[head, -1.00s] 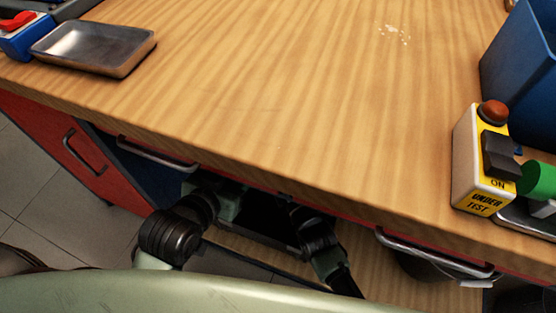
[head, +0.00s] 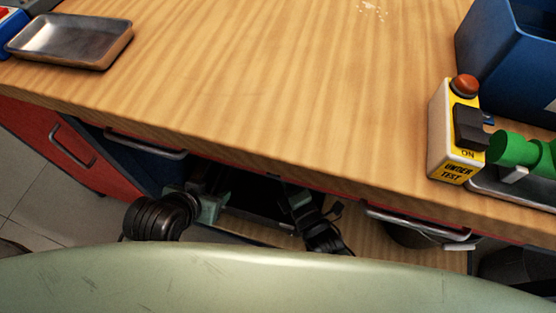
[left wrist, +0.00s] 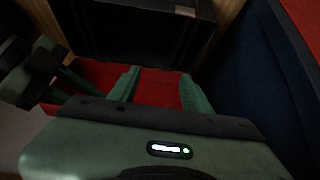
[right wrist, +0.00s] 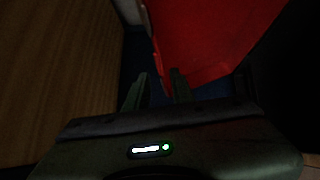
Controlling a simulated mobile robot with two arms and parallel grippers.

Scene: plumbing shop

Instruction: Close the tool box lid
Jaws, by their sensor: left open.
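The tool box is only partly visible, in shadow under the workbench. In the left wrist view a red surface (left wrist: 98,78), which looks like part of it, lies below a dark box-like shape (left wrist: 140,30). In the right wrist view a red panel (right wrist: 215,35) slants ahead of the fingers; I cannot tell for certain whether it is the lid. My left gripper (left wrist: 160,82) is open and empty over the red surface. My right gripper (right wrist: 160,82) has its fingers apart with nothing between them, below the red panel. In the head view the bench edge and shadow hide most of this.
The wooden workbench top (head: 240,80) overhangs both arms. A metal tray (head: 70,42) lies at its left, and a yellow-and-white switch box (head: 452,130) and blue bin (head: 510,60) stand at its right. Drawer handles (head: 145,146) jut below the edge.

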